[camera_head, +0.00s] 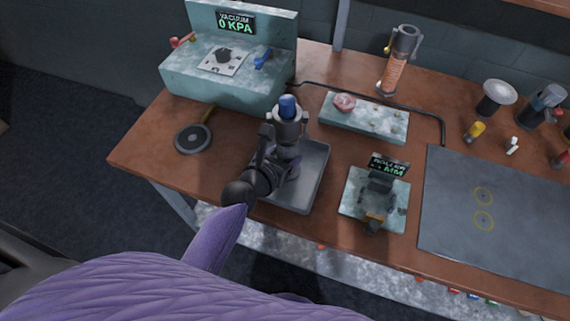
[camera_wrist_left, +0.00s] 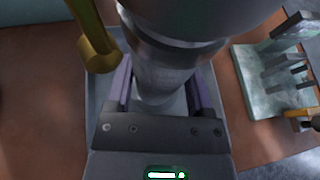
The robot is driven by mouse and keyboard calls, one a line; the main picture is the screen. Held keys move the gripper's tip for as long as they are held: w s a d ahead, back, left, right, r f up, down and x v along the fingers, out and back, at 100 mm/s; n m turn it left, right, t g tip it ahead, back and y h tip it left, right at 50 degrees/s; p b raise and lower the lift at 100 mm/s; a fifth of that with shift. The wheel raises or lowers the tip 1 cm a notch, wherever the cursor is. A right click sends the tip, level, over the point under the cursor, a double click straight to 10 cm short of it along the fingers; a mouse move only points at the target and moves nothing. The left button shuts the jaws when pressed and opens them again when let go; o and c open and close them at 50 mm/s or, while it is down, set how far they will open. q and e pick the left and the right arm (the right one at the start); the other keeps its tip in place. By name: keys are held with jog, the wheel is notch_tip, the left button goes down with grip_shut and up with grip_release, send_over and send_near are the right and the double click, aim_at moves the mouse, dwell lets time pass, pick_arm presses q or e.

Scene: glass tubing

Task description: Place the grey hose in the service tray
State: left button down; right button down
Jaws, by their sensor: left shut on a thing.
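My left gripper (camera_head: 284,158) is shut on a grey cylindrical piece (camera_head: 289,131) with a blue top. I take this piece for the grey hose, though its shape does not make that certain. In the left wrist view, the piece (camera_wrist_left: 160,75) stands between the two purple fingers of the gripper (camera_wrist_left: 160,95) and widens towards the camera. The grey service tray (camera_head: 316,172) lies directly below and around the gripper. The gap between the piece and the tray floor is hard to judge. My right gripper is not in view.
A vacuum unit (camera_head: 222,76) stands behind left. A dark disc (camera_head: 193,139) with a brass part lies left of the tray. A roller gauge (camera_head: 375,193) stands to the right. A pale block (camera_head: 363,119) and a tall fitting (camera_head: 397,62) stand behind. A grey mat (camera_head: 510,225) lies further right.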

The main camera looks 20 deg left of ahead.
pick_arm(q)
jog(key=shift+p, duration=0.3)
jog(key=shift+f, duration=0.2)
grip_release()
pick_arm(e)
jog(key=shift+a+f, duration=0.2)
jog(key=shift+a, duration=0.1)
pick_arm(q)
jog(key=shift+r, duration=0.15)
jog(key=shift+s+a+r, duration=0.1)
jog(key=shift+s+r, duration=0.15)
jog(key=shift+s, duration=0.05)
jog(key=p+v, duration=0.3)
jog(key=v, duration=0.8)
jog(key=shift+s, duration=0.2)
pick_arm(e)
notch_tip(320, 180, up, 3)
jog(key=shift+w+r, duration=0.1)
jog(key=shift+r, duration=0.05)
pick_arm(q)
jog(key=shift+f, duration=0.1)
